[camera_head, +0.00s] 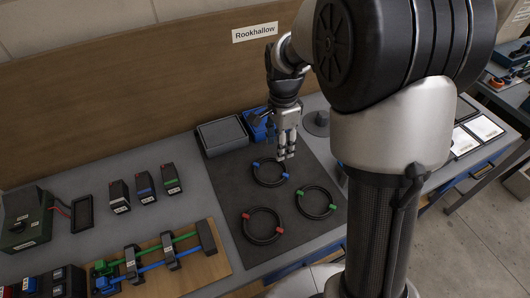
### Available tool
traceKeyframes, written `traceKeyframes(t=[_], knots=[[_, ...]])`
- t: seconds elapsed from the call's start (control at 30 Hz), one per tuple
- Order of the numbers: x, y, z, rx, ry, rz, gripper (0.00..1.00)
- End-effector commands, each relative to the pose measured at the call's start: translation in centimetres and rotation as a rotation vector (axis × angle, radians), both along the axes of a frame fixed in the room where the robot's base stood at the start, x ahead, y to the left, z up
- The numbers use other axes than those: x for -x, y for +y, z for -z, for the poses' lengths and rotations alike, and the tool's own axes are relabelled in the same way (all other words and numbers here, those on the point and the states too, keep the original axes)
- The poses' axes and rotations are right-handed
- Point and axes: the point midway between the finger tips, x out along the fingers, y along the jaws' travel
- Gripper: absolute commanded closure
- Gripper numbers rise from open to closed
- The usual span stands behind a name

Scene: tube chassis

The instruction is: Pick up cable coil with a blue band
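The cable coil with a blue band (269,187) is a black ring with two blue bands, lying flat on a dark mat at its back part. My gripper (286,156) points down at the coil's upper right side, with its fingertips overlapping the ring in the picture. I cannot tell whether they touch it or hover above it. The fingers look close together, but their gap is unclear. A cable coil with red bands (262,244) lies in front of the blue-banded one, and a cable coil with green bands (316,219) lies to its right.
The dark mat (228,190) has bare room around the coils. A grey box (222,134) and a blue object (259,126) stand behind it. A grey round-based object (316,124) is right of my gripper. Three small dark blocks (146,188) and a wooden board (205,268) are left.

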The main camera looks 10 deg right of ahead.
Motion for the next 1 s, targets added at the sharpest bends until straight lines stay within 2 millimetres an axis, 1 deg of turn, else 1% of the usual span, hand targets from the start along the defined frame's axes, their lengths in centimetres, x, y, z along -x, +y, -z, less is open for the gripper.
traceKeyframes(t=[0.03,0.1,0.3,0.4,0.53,0.77,0.87,1.0], knots=[[0.1,0.0,1.3,0.0,0.006,0.002,0.57],[0.2,0.0,2.9,0.0,0.006,0.001,0.57],[0.3,0.0,7.3,0.0,0.007,-0.001,0.57],[0.2,0.0,9.2,0.0,0.005,-0.002,0.57],[0.2,0.0,10.8,0.0,0.003,-0.002,0.57],[0.3,0.1,11.8,0.0,0.003,-0.003,0.57],[0.5,0.4,13.0,0.0,0.004,-0.003,0.57],[0.8,0.7,15.3,0.0,0.004,-0.004,0.57]])
